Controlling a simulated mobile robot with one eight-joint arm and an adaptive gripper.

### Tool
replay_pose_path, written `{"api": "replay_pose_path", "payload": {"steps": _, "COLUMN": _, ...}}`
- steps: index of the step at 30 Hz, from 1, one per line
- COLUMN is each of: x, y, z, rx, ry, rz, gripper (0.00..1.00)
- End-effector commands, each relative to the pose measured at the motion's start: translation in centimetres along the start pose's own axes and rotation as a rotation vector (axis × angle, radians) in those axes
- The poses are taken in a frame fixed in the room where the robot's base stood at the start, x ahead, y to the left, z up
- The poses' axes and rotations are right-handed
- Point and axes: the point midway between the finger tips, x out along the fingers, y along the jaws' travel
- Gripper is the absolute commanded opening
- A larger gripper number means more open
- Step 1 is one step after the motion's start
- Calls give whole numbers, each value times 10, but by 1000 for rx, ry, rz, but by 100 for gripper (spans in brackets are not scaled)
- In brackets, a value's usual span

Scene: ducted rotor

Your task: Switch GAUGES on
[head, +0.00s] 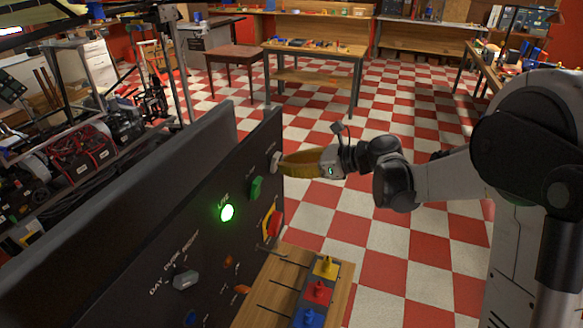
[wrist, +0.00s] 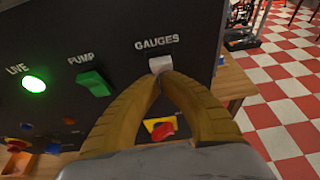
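The GAUGES switch (wrist: 160,64) is a small pale rocker under its white label, near the right edge of the dark panel (wrist: 120,25). In the head view the pale switch (head: 275,161) sits at the panel's far end. My gripper (wrist: 164,76) has its two tan fingers brought together at the tips, right at the lower part of the switch. In the head view my gripper (head: 285,163) reaches the switch from the right. The tips seem to touch it or nearly so; they hide its lower edge. I cannot tell which way the switch is set.
On the panel, a green PUMP switch (wrist: 95,83) and a lit green LIVE lamp (wrist: 34,84) are left of GAUGES. A red and yellow control (wrist: 160,129) is below. A wooden board with coloured knobs (head: 341,272) stands before the panel. Checkered floor (head: 400,245) is open at right.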

Motion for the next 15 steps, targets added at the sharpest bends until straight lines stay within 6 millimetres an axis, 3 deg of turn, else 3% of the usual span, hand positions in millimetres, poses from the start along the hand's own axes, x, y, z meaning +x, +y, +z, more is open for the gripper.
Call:
{"api": "replay_pose_path", "payload": {"steps": 8, "x": 1, "y": 1, "z": 3, "rx": 0, "ry": 18, "rz": 2, "gripper": 0}}
{"api": "replay_pose_path", "payload": {"steps": 15, "x": 5, "y": 1, "z": 20, "rx": -1, "ry": 239, "rz": 4, "gripper": 0}}
